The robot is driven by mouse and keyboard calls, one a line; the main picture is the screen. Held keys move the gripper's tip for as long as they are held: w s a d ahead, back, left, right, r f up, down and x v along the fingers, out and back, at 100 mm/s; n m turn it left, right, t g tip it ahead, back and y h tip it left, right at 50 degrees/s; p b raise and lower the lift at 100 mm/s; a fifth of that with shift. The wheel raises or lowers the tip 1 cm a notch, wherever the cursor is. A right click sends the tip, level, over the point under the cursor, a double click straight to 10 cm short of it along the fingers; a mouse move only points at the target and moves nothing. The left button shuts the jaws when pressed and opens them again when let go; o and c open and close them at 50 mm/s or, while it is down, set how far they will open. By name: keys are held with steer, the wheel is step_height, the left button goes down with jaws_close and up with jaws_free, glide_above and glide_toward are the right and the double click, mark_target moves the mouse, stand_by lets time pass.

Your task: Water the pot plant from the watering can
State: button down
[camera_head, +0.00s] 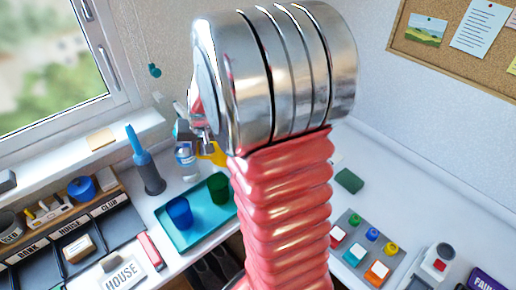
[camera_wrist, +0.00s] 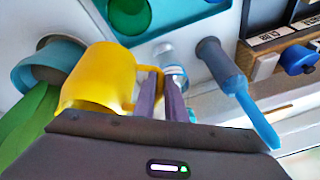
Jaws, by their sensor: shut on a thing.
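The yellow watering can (camera_wrist: 98,82) is close in front of my wrist camera. My gripper (camera_wrist: 160,80) is shut on its handle with two purple-grey fingers. In the head view a small yellow part (camera_head: 216,153) shows beside my arm; the rest is hidden behind it. A teal pot (camera_wrist: 48,62) with large green leaves (camera_wrist: 30,118), which looks like the pot plant, is at the left of the wrist view, beside the can and partly covered by it. In the head view I cannot see the plant. I cannot tell the can's tilt or whether water is flowing.
A teal tray (camera_head: 185,241) holds a blue cup (camera_head: 180,212) and a green cup (camera_head: 219,187). A water bottle (camera_head: 186,160) and a grey holder with a blue brush (camera_head: 150,172) stand behind it. A button panel (camera_head: 352,252) is at right. My arm blocks the middle.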

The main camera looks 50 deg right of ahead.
steer(key=shift+w+a+f+n+g+h+b, duration=0.15)
steer(key=shift+a+f+n+h+b, duration=0.15)
steer(key=shift+h+b, duration=0.4)
steer(key=shift+w+a+f+n+g+h+b, duration=0.15)
steer(key=shift+a+h+b, duration=0.25)
steer(key=shift+b, duration=0.45)
